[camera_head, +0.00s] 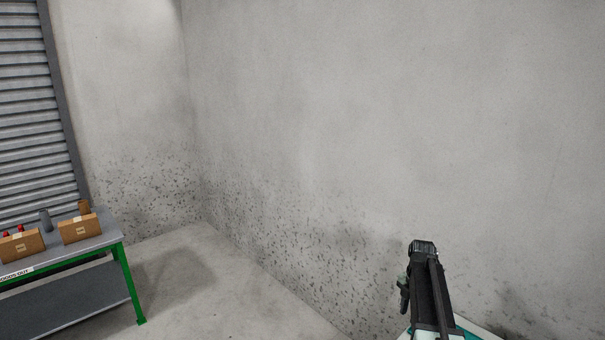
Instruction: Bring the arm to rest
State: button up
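My arm shows at the lower right of the head view as a dark, upright link reaching up from the bottom edge. A small dark part (403,287) sticks out on its left side; I cannot tell whether it belongs to my gripper. The fingertips cannot be made out. No blue cable is in view.
A green-legged table (125,283) with a grey top stands at the lower left. On it are two cardboard boxes, one at the left (22,246) and one at the right (80,229), a grey cylinder (45,220) and small red items. The floor (230,295) between table and wall is clear.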

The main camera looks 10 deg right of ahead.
jog(key=s+a+m, duration=0.2)
jog(key=a, duration=1.2)
jog(key=s+a+m, duration=1.2)
jog(key=a+m, duration=0.1)
jog(key=m, duration=0.6)
jog(key=shift+s+a+f+m+b, duration=0.2)
jog(key=shift+a+f+m+b, duration=0.05)
jog(key=shift+f+m+b, duration=0.2)
grip_shut()
